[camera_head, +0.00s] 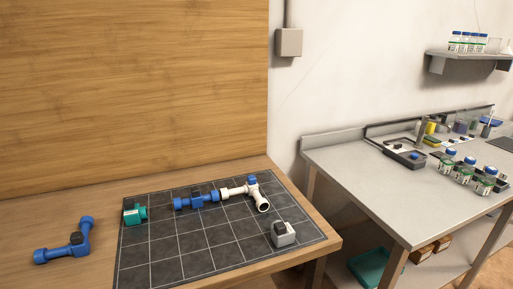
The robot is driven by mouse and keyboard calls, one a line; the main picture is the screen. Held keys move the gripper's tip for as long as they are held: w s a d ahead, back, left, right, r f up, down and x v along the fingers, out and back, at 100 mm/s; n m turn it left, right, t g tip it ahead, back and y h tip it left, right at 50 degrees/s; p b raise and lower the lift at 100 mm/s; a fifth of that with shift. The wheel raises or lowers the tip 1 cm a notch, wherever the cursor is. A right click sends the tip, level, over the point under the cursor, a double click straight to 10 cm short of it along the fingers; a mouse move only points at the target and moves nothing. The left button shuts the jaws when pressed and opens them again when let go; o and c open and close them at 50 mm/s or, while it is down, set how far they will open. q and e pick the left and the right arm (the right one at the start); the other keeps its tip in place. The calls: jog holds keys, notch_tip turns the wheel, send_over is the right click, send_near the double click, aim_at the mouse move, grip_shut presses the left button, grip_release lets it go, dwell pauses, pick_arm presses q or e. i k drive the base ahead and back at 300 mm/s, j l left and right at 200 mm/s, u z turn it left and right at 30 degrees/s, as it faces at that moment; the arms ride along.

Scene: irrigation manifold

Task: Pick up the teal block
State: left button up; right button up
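The teal block (134,214) sits near the back left corner of a dark gridded mat (190,262) on a wooden table. It has a pale label on its front and a small stub on its right side. Nothing touches it. Neither of my grippers shows in the head view.
A blue valve piece (196,200) and a white tee pipe (240,190) lie in line on the mat. A grey block (283,234) stands at the mat's right. A blue elbow pipe (66,246) lies left of the mat. A wooden panel (130,90) rises behind.

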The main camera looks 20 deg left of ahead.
aim_at(133, 214)
jog(key=u, duration=1.45)
